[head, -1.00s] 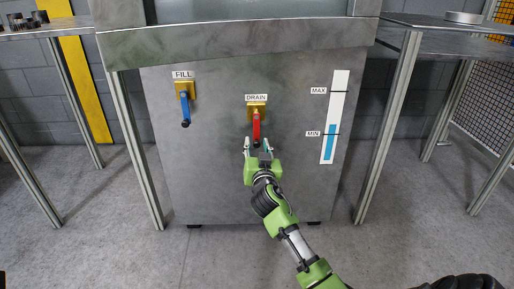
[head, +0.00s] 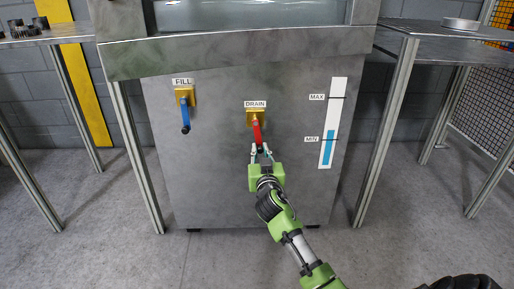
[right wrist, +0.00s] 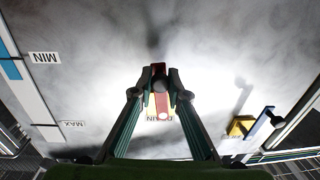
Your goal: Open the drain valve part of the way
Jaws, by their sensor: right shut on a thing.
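The drain valve has a brass-yellow body (head: 256,118) under the DRAIN label and a red lever handle (head: 257,132). The lever hangs almost straight down, its lower end leaning slightly to the right. My right gripper (head: 261,152) is shut on the lower end of the red handle. In the right wrist view, both fingertips (right wrist: 160,82) press on either side of the red handle (right wrist: 161,101), with the yellow valve body behind it. My left gripper is out of view.
A blue-handled FILL valve (head: 185,112) is at the left of the grey tank panel (head: 215,180). A level gauge (head: 329,155) at the right shows blue slightly above MIN. Metal tables (head: 445,35) stand on both sides; the floor in front is clear.

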